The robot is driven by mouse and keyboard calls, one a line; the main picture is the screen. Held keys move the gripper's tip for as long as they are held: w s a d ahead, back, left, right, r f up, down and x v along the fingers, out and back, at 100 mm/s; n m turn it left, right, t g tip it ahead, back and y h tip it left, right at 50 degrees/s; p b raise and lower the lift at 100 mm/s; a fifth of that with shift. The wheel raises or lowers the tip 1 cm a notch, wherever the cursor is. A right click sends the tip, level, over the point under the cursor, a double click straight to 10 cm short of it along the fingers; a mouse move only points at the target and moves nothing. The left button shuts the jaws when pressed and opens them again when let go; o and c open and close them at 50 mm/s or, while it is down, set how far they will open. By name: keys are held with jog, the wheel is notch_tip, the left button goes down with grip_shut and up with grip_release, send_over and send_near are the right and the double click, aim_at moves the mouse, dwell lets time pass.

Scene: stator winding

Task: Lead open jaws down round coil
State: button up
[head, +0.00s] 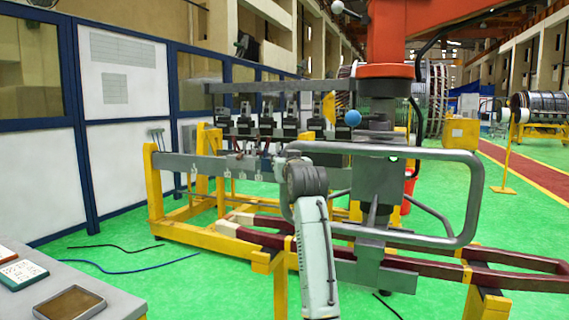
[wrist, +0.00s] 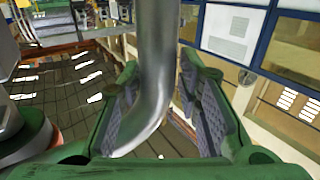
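The coil (head: 520,282), a long dark-red loop with pale ends, lies level on yellow supports in the head view. I cannot make it out in the wrist view. My gripper (wrist: 160,115) shows two green fingers with grey ribbed pads, spread apart. A bent grey metal tube (wrist: 158,70) runs down the picture between or in front of them; a gap shows at its right, and I cannot tell whether it touches the left pad. In the head view my pale arm hides the gripper near the left end of a large grey tubular handle (head: 400,151).
The handle belongs to a grey clamp assembly under a red overhead column (head: 390,72). Yellow frames (head: 156,190) with a row of dark clamps stand behind. A grey table (head: 110,293) with a tray is at lower left. Green floor is open at the right.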

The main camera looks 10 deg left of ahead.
jog(key=shift+o, duration=1.4)
jog(key=shift+f, duration=0.1)
jog(key=shift+d, duration=0.1)
